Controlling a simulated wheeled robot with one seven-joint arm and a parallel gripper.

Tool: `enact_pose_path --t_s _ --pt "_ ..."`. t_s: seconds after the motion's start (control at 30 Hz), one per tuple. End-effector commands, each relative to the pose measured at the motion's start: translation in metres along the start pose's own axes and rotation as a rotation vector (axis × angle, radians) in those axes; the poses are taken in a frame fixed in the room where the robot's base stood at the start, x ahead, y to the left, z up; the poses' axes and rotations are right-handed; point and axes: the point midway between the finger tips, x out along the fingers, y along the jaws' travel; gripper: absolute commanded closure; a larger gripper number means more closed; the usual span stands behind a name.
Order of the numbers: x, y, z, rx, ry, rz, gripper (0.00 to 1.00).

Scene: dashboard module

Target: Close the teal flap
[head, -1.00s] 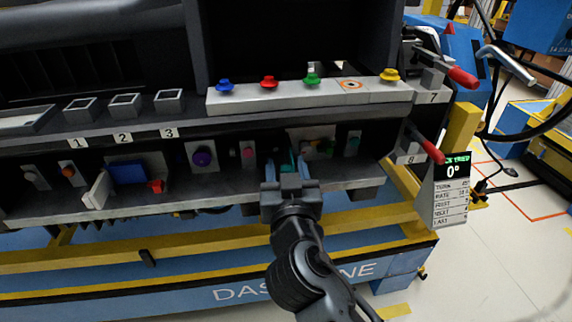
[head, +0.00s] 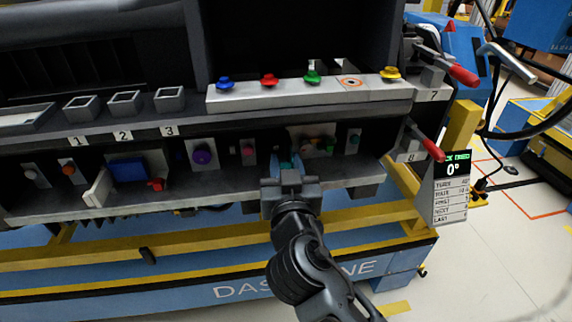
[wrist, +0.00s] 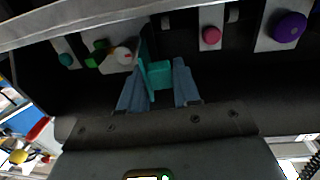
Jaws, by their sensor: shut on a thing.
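The teal flap (wrist: 158,73) shows in the wrist view as a small block with a thin plate beside it, standing out from the dark lower recess of the dashboard. My gripper (wrist: 160,88) has its two blue-grey fingers on either side of the teal block and is shut on it. In the head view my gripper (head: 285,170) reaches into the lower shelf, right of the pink button, and mostly hides the flap. The flap's hinge and exact angle cannot be made out.
Close by are a pink button (wrist: 210,36), a purple knob (wrist: 289,27) and a pale panel with a green part (head: 329,144). A blue block (head: 128,171) with an open white flap stands further left. Red-handled levers (head: 431,148) stick out at the right. A shelf with coloured knobs (head: 310,92) overhangs.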

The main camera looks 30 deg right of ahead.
Motion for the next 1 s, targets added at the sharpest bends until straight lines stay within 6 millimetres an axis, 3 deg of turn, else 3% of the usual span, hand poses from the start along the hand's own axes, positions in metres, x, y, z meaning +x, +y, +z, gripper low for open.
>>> enact_pose_path --t_s 0.63,1.0 --pt "-0.001 0.002 -0.002 -0.002 0.000 -0.033 0.99" --pt "-0.002 0.010 -0.007 -0.003 -0.002 -0.177 0.99"
